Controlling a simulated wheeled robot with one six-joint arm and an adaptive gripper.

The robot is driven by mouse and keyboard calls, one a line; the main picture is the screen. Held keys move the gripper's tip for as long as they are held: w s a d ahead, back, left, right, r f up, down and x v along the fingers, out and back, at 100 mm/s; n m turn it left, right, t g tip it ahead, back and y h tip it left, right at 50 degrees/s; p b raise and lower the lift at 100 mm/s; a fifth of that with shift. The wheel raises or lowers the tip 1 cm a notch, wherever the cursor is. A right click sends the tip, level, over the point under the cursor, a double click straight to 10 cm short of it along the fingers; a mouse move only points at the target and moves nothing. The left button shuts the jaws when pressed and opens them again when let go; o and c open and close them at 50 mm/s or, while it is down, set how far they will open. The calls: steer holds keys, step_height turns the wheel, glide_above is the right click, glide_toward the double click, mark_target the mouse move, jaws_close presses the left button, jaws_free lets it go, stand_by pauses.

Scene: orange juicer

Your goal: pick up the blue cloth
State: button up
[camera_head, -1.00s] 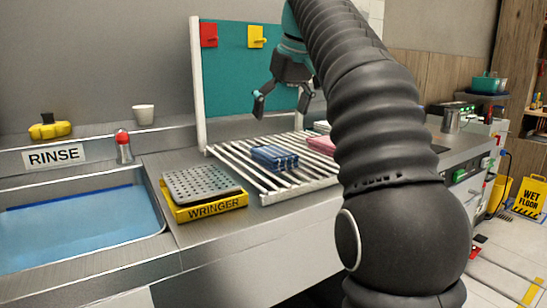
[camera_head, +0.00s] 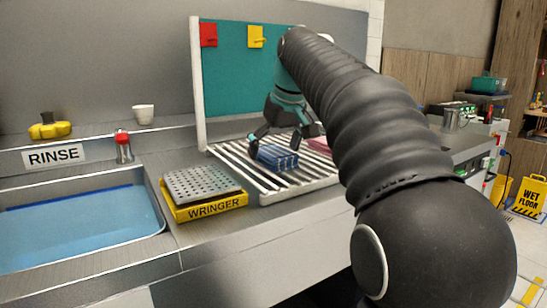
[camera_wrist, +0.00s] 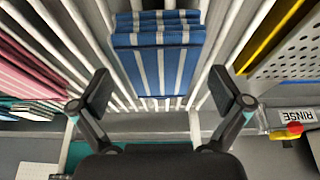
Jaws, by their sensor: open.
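The blue cloth (camera_head: 277,157), folded with white stripes, lies on the slatted metal rack (camera_head: 262,188). In the wrist view the blue cloth (camera_wrist: 158,58) is at the top middle, ahead of the fingers and between their lines. My gripper (camera_head: 273,145) is low over the rack, right at the cloth in the head view. In the wrist view my gripper (camera_wrist: 167,92) has its two fingers wide apart with nothing between the tips. Whether a finger touches the cloth cannot be told.
A pink cloth (camera_wrist: 30,75) lies beside the blue one on the rack. The yellow wringer (camera_head: 205,207) stands to the left of the rack, by the rinse basin (camera_head: 80,225). A teal board (camera_head: 235,75) with red and yellow clips rises behind the rack.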

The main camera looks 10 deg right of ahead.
mark_target(274, 149)
steer(key=c, duration=1.2)
steer(key=shift+r, duration=0.6)
steer(key=r, duration=0.2)
steer(key=d+r, duration=0.1)
steer(key=shift+s+r, duration=0.25)
steer(key=s+d+r, duration=0.4)
steer(key=d, duration=0.1)
steer(key=s+d+r, duration=0.2)
steer(key=s+d, duration=0.1)
steer(key=shift+r, duration=0.1)
steer(key=shift+w, duration=0.1)
